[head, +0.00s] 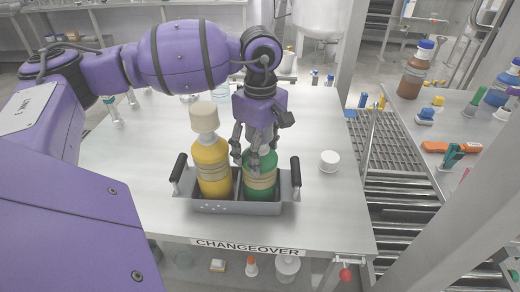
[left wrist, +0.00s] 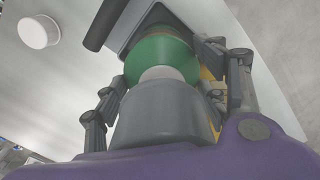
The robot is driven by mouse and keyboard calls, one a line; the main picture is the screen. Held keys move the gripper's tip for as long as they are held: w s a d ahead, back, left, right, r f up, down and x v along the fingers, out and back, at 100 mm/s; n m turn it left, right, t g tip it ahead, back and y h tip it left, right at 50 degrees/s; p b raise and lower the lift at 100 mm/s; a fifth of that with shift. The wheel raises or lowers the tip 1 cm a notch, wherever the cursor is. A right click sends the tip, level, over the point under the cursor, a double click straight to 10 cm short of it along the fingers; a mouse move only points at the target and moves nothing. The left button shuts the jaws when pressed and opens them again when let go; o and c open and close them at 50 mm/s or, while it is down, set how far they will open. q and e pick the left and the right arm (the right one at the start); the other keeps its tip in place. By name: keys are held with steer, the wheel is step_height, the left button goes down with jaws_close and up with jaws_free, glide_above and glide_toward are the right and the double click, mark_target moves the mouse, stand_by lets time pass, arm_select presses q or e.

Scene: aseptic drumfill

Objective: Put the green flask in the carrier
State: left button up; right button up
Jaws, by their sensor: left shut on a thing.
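The green flask (head: 260,178) stands upright in the right compartment of the grey carrier (head: 238,207), with a tan band around its body. My left gripper (head: 254,160) comes down over its top and is shut on it. In the left wrist view the flask's green shoulder (left wrist: 160,55) and its grey cap (left wrist: 165,115) lie between the fingers (left wrist: 168,95). A yellow flask (head: 211,165) with a cream cap stands in the carrier's left compartment. The flask's base is hidden by the carrier wall. My right gripper is not in view.
The carrier has a dark upright handle at each end. A white round cap (head: 329,160) lies on the table (head: 330,215) to its right; it also shows in the left wrist view (left wrist: 39,32). The table's front edge bears a CHANGEOVER label (head: 248,248). A side bench (head: 425,130) holds bottles.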

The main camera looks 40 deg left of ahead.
arm_select(q)
steer(key=shift+f, duration=0.1)
steer(key=o, duration=2.1)
step_height(320, 180, up, 12)
steer(key=shift+r, duration=0.1)
